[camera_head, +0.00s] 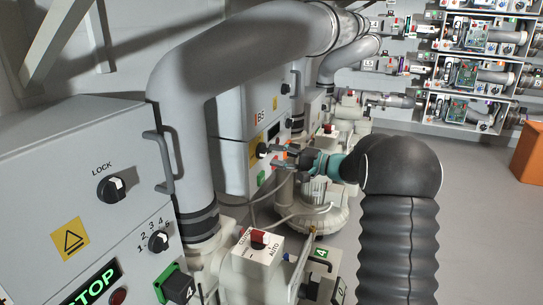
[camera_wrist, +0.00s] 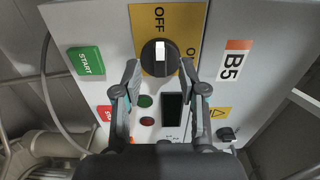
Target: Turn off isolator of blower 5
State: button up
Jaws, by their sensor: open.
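The blower 5 isolator is a round black knob (camera_wrist: 157,57) with a white mark, on a yellow plate (camera_wrist: 142,22) with OFF at its top and a partly hidden label starting with O at right. The white mark is upright in the wrist view, toward OFF. The box carries an orange-edged B5 label (camera_wrist: 235,65). My gripper (camera_wrist: 161,72) is open, with one finger on each side of the knob's lower part; I cannot tell whether they touch it. In the head view my gripper (camera_head: 276,154) is close in front of the knob (camera_head: 262,150).
A green START button (camera_wrist: 86,61) and a dark display (camera_wrist: 173,108) are on the same box. A large grey pipe (camera_head: 230,75) arches at left. The nearer box has a LOCK knob (camera_head: 113,188). Open floor (camera_head: 470,200) lies at right.

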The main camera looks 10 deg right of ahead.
jog(key=v, duration=0.9)
jog(key=shift+s+d, duration=0.15)
jog(key=s+a+r+n+g+h+p, duration=0.2)
jog(key=s+a+g+h+p, duration=0.1)
jog(key=s+a, duration=0.55)
jog(key=s+a+r+n+g+h+p, duration=0.15)
jog(key=s+a+r+g+h, duration=0.35)
jog(key=s, duration=0.6)
jog(key=s+d+n+t+h+p, duration=0.3)
jog(key=s+h+p, duration=0.3)
jog(key=s, duration=1.3)
jog(key=shift+d+f+t+h, duration=0.25)
jog(key=shift+d+t+h, duration=0.05)
jog(key=shift+d+h, duration=0.2)
jog(key=shift+s, duration=0.1)
